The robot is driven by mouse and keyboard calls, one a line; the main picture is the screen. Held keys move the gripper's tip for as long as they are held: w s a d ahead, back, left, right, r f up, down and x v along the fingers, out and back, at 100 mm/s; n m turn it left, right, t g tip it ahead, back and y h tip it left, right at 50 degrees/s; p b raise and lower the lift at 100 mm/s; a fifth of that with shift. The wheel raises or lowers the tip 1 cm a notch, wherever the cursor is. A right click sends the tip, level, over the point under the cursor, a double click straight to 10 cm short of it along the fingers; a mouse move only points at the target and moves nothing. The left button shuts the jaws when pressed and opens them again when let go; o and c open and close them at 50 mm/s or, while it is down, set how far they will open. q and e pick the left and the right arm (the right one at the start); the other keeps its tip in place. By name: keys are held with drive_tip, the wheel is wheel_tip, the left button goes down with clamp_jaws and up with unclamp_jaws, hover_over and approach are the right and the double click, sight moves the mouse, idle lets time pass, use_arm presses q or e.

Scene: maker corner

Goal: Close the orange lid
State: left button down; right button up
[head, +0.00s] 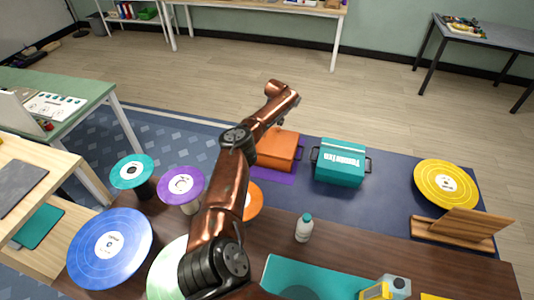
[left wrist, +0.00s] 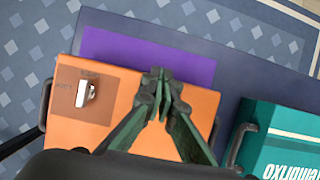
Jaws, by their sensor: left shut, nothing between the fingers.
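The orange box (head: 268,163) stands on a purple mat, with its orange lid (head: 285,144) on top. The lid seems to lie flat over the box, but my arm covers part of it and I cannot tell if it sits fully down. In the left wrist view the orange top (left wrist: 203,101) fills the middle, with a brown patch and a small pale fitting (left wrist: 86,93) at left. My left gripper (left wrist: 160,74) is shut and empty, its tips over the top's edge beside the purple mat. I cannot tell whether they touch. My right gripper is not in view.
A teal box (head: 340,165) with dark side handles stands just right of the orange box. The purple mat (left wrist: 190,64) shows past its edge. Round discs on stands (head: 180,185), a white bottle (head: 304,230) and a wooden stand (head: 455,232) occupy the nearer table.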

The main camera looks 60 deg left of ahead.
use_arm(q)
drive_tip(key=shift+r, duration=0.1)
drive_tip(key=v, duration=1.1)
drive_tip(key=shift+r, duration=0.35)
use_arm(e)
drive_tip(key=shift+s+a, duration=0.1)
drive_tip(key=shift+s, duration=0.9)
use_arm(q)
drive_tip(key=shift+s, duration=0.15)
